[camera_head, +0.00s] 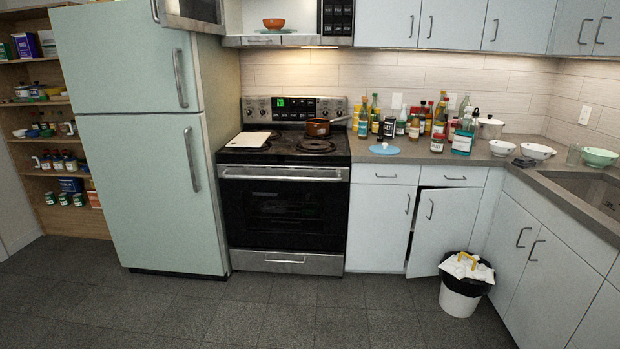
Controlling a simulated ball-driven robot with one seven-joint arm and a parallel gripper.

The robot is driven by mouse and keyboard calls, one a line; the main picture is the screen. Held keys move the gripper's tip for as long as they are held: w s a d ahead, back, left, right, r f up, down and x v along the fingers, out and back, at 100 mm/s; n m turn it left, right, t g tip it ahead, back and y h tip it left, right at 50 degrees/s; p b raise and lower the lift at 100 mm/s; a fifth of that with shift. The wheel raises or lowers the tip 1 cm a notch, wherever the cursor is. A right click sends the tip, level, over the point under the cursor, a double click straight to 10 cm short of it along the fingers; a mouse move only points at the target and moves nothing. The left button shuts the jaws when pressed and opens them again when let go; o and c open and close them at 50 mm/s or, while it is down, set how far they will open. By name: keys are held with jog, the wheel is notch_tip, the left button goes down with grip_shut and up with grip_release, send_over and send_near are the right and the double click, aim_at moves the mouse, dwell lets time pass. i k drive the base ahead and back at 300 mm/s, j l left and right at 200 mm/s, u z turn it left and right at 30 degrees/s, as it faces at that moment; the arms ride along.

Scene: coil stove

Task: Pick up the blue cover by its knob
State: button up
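The blue cover (384,149) is a light blue, flat round lid with a small knob at its middle. It lies on the grey counter (405,157) just right of the stove, near the counter's front edge. Bottles stand close behind it. My gripper is not in view, so its state is not shown.
The coil stove (285,200) carries a copper pot (318,128) and a white board (248,140). Many bottles (461,137) crowd the counter behind and right of the cover. A cabinet door (428,232) stands ajar below, beside a trash bin (461,297). The floor (290,312) in front is clear.

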aim_at(384, 149)
jog(key=i, duration=1.95)
